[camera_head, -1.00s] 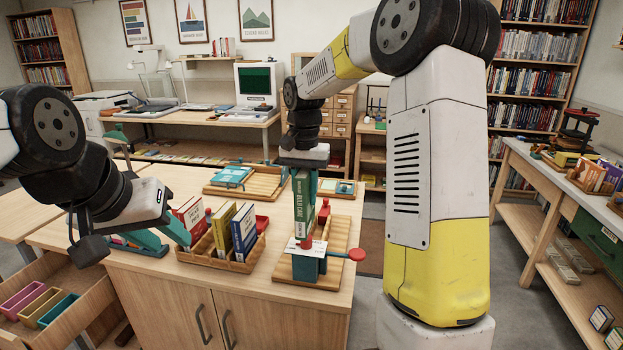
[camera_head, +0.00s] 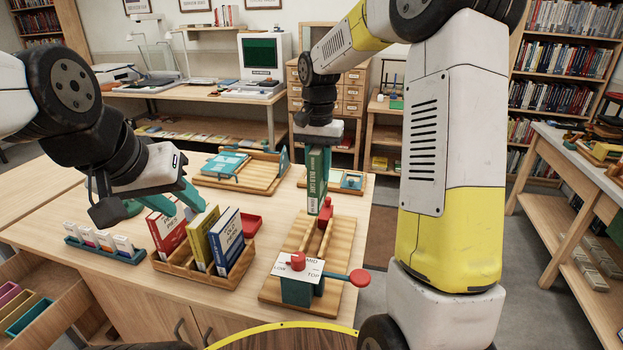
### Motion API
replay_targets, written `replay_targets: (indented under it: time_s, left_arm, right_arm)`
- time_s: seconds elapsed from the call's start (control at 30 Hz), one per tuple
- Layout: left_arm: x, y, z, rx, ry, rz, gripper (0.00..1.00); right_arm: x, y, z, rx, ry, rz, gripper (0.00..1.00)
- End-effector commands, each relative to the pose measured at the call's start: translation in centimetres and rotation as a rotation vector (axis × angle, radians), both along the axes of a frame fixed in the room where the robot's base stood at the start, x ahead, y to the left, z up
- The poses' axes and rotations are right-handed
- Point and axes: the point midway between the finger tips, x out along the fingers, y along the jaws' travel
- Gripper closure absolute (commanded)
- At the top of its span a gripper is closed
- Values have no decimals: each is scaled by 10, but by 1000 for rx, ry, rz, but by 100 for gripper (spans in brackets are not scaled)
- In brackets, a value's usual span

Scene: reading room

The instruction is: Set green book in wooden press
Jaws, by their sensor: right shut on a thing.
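The green book (camera_head: 318,182) hangs upright in my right gripper (camera_head: 318,147), which is shut on its top. It is above the wooden press (camera_head: 270,281), over the far part of its slatted bed. The press has a teal block with a white labelled plate (camera_head: 298,267), a red knob and a red-ended lever (camera_head: 359,278) at its near end. A red piece (camera_head: 326,209) stands at its far end. Whether the book's lower edge touches the press I cannot tell. My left gripper (camera_head: 195,203) has teal fingers above the wooden book rack; their opening is unclear.
The wooden rack (camera_head: 203,279) holds a red book (camera_head: 167,232), a yellow book (camera_head: 200,237) and a blue book (camera_head: 228,240). A teal tray of cards (camera_head: 105,246) lies to its left. Behind are a wooden tray (camera_head: 240,175) and a small tray (camera_head: 345,181).

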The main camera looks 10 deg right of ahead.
Motion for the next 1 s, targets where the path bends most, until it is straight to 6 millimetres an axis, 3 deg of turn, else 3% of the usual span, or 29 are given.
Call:
replay_targets:
  time_s: [0.4, 1.0]
  left_arm:
    - [0, 0, 0, 0, -1, 0, 64]
    - [0, 0, 0, 0, -1, 0, 64]
  right_arm:
    - [0, 1, -50, 1, -3, 1, 100]
    - [0, 1, -74, 2, -3, 1, 100]
